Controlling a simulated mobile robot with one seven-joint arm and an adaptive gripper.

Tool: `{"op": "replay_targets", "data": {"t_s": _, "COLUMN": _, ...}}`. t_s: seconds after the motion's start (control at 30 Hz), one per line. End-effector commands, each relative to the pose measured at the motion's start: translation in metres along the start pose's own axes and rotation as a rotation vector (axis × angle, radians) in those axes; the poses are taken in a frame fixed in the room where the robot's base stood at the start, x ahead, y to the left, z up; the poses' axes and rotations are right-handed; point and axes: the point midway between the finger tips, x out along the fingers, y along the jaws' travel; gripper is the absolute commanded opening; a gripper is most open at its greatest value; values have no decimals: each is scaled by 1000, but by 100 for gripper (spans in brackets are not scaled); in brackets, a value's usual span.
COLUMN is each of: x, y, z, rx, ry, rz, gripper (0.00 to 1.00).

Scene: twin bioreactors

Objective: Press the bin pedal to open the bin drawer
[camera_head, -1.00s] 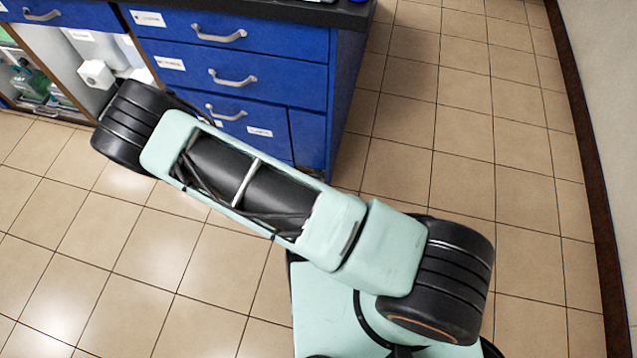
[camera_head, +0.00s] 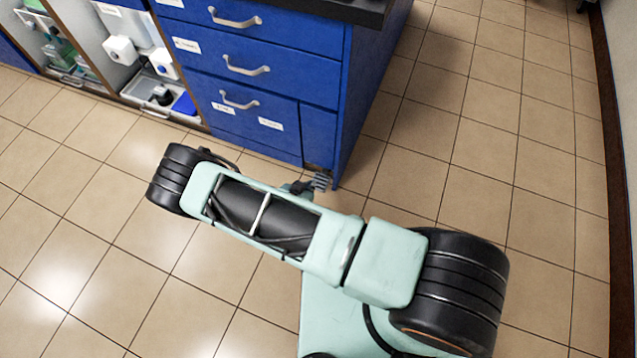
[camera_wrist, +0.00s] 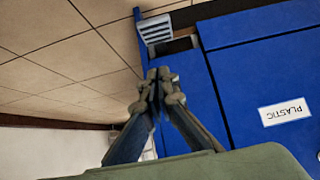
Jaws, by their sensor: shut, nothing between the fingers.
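The pedal (camera_head: 321,181) is a small grey ridged plate at the foot of the blue cabinet's right corner. It also shows in the wrist view (camera_wrist: 156,29), at the top, in front of a dark recess. A blue front with a "PLASTIC" label (camera_wrist: 285,112) lies to its right there; it looks closed. My gripper (camera_wrist: 158,76) is shut and empty, its tips pointing toward the pedal with a visible gap in the picture. In the head view my gripper (camera_head: 298,188) is mostly hidden behind my forearm, just left of the pedal. I see no clear contact.
The blue cabinet (camera_head: 300,75) has several drawers with handles, all closed. An open bay (camera_head: 150,60) with white and glass equipment is at its left. The tiled floor (camera_head: 450,150) is clear to the right, up to a wall with a dark skirting.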

Motion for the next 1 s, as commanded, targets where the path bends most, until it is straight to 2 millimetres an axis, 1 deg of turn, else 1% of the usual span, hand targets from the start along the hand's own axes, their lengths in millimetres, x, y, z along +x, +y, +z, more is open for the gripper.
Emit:
{"op": "replay_targets", "data": {"t_s": 0.13, "x": 3, "y": 0, "z": 0, "rx": 0, "ry": 0, "rz": 0, "gripper": 0}}
{"op": "replay_targets", "data": {"t_s": 0.27, "x": 16, "y": 0, "z": 1, "rx": 1, "ry": -1, "rz": 1, "gripper": 0}}
{"op": "replay_targets", "data": {"t_s": 0.37, "x": 35, "y": 1, "z": 2, "rx": 2, "ry": 1, "rz": 1, "gripper": 0}}
{"op": "replay_targets", "data": {"t_s": 0.6, "x": 88, "y": 1, "z": 3, "rx": 1, "ry": 1, "rz": 1, "gripper": 0}}
{"op": "replay_targets", "data": {"t_s": 0.7, "x": 107, "y": 1, "z": 3, "rx": 0, "ry": 0, "rz": 1, "gripper": 0}}
{"op": "replay_targets", "data": {"t_s": 0.8, "x": 117, "y": 0, "z": 17, "rx": -3, "ry": -1, "rz": -1, "gripper": 0}}
{"op": "replay_targets", "data": {"t_s": 1.0, "x": 128, "y": 0, "z": 27, "rx": -1, "ry": -1, "rz": -1, "gripper": 0}}
